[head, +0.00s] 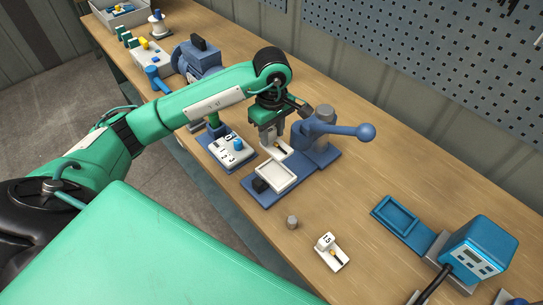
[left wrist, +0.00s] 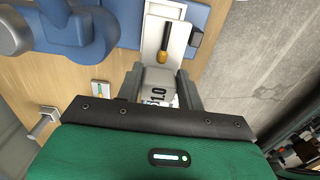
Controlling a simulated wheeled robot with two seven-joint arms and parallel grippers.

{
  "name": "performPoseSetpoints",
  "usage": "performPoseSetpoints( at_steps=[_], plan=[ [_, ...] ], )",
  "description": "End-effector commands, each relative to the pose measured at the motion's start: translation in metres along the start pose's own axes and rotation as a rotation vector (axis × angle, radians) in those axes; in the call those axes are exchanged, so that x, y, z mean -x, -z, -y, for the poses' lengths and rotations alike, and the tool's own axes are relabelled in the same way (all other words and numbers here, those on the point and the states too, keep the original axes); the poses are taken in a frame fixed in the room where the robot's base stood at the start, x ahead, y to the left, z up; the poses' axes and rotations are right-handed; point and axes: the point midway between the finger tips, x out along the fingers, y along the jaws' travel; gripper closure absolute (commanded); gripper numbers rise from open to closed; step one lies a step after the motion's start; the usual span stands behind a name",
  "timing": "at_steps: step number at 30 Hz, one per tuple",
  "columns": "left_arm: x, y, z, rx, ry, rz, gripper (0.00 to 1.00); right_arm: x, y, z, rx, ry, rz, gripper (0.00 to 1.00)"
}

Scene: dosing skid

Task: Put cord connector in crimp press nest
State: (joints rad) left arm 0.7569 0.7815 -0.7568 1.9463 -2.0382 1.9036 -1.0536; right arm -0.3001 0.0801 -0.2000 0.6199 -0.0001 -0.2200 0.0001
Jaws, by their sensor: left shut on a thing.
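My left gripper (head: 272,146) is shut on a pale block marked 1.0, which I take as the cord connector (left wrist: 158,82). The crimp press (head: 316,140) is blue with a ball-ended lever. Its blue base carries the white shallow tray (head: 276,187), seemingly the nest, with a black block (head: 260,185) beside it. The gripper is just behind the tray, near the press body. Whether the connector touches the tray cannot be told. My right gripper is not in view.
A similar white piece marked 15 (head: 328,243) and a grey cylinder (head: 292,222) stand nearer the front. A blue tray (head: 399,215) and meter box (head: 478,252) are at right. A numbered white panel (head: 225,158) is left of the press. Bare wood lies between.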

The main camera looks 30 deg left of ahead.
Motion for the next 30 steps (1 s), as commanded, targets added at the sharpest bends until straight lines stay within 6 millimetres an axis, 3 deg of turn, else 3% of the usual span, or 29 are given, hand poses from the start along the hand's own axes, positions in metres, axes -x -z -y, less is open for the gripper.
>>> performPoseSetpoints(
  at_steps=[6, 9, 17, 24, 30],
  plan=[
    [-0.049, -0.001, 0.001, 0.001, 0.006, 0.003, 0.87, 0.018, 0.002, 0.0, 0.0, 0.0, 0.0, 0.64],
    [-0.064, -0.001, 0.001, 0.0, 0.003, 0.002, 0.87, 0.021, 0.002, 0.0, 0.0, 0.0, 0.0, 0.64],
    [-0.084, -0.001, 0.001, 0.0, 0.003, 0.001, 0.87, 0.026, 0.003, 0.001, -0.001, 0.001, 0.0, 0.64],
    [-0.115, 0.0, 0.0, 0.0, 0.001, 0.0, 0.87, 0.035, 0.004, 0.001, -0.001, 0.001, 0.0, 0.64],
    [-0.117, 0.0, 0.0, -0.001, -0.001, -0.001, 0.87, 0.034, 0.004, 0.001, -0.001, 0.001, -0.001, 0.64]
  ],
)
